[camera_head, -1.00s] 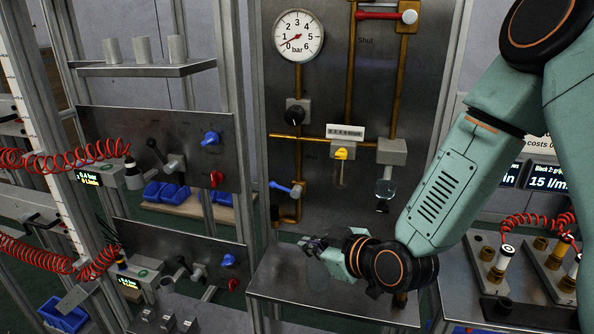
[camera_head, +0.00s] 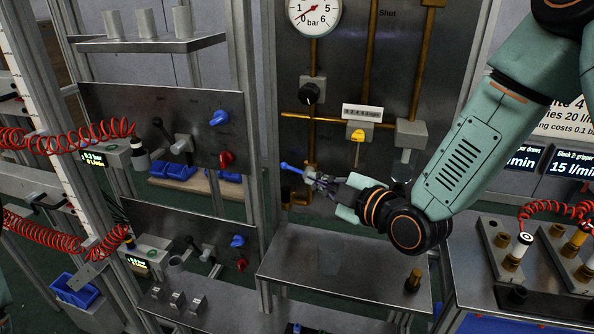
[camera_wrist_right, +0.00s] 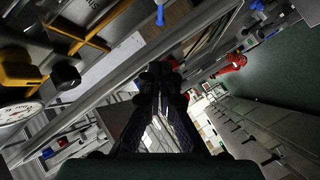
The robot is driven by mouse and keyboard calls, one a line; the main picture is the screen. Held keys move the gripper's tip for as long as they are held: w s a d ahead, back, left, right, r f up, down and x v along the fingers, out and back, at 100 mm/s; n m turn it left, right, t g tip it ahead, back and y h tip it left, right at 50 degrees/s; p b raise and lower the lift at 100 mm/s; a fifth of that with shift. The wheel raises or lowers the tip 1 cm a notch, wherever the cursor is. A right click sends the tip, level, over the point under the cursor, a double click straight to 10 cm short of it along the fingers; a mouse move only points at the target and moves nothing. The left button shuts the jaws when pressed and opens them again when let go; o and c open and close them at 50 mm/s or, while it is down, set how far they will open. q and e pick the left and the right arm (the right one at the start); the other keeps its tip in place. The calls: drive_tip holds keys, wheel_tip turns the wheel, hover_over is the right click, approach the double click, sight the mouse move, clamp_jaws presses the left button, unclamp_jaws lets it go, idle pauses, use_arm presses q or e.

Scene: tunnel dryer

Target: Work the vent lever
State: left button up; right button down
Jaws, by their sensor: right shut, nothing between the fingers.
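A lever with a blue handle (camera_head: 291,168) sits on the brass pipe low on the left side of the grey gauge panel. I read no label naming it as the vent lever. My right gripper (camera_head: 318,182) is just to the right of the handle, fingers pointing at it. Contact cannot be told in the head view. In the right wrist view the shut, empty fingers (camera_wrist_right: 165,80) point up the picture, and a blue handle (camera_wrist_right: 159,16) shows beyond their tips, apart from them. My left gripper is not in view.
A pressure gauge (camera_head: 314,14), a black knob (camera_head: 309,93) and a yellow tap (camera_head: 358,136) are on the panel. Valve panels with red coiled hoses (camera_head: 50,141) stand at the left.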

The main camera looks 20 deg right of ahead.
approach(286, 168)
drive_tip(key=w+a+r, duration=0.1)
drive_tip(key=w+a, duration=0.1)
drive_tip(key=a, duration=0.1)
drive_tip(key=w, duration=0.1)
drive_tip(key=w+d+f+p, duration=0.1)
drive_tip(key=w, duration=0.1)
drive_tip(key=shift+w+d+f, duration=0.2)
drive_tip(key=shift+w+f, duration=0.1)
drive_tip(key=shift+f, duration=0.05)
drive_tip(key=shift+a, duration=0.15)
drive_tip(key=shift+w+f, duration=0.15)
drive_tip(key=shift+w+f+n+g+h, duration=0.15)
drive_tip(key=shift+f+n+g+h, duration=0.2)
drive_tip(key=shift+g, duration=0.15)
